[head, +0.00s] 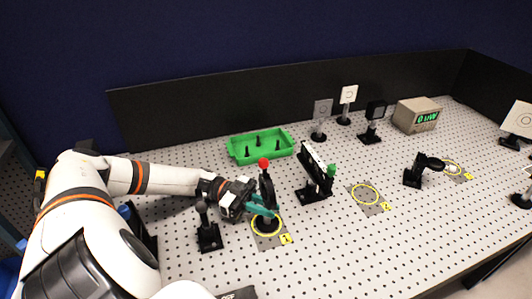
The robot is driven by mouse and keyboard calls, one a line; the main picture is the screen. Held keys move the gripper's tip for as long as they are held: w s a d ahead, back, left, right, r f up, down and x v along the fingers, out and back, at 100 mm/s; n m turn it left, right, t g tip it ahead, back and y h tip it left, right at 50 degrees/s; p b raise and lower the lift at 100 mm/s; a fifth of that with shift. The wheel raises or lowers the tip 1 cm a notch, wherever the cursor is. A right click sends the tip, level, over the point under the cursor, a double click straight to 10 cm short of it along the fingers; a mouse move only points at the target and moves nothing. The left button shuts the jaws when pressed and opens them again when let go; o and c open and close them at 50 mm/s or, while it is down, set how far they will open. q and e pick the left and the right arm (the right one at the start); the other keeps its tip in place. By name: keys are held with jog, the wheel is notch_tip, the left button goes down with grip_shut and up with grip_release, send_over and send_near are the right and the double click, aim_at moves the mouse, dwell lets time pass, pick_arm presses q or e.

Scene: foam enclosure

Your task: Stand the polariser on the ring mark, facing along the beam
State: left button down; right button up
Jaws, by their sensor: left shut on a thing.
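The polariser (267,188), a dark upright mount with a red knob on top, stands over a yellow ring mark (257,231) near the middle of the bench. My left gripper (262,207), with teal fingertips, reaches in from the left and is shut on it low on its body. It looks upright. The fingers and the mount hide part of the ring, and I cannot tell whether its base touches the plate. Its exact facing is too small to tell. My right gripper is not in view.
A black post mount (208,235) stands close left of the gripper. A black mount with a green knob (316,184) stands to the right. Other ring marks (365,194) lie further right. A green tray (262,145), optics and a meter box (417,115) stand behind.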

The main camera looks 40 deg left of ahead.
pick_arm(q)
jog(key=shift+f, duration=0.15)
jog(key=c, duration=1.3)
grip_release()
jog(key=shift+c, duration=0.2)
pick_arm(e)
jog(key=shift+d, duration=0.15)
pick_arm(q)
jog(key=shift+a, duration=0.1)
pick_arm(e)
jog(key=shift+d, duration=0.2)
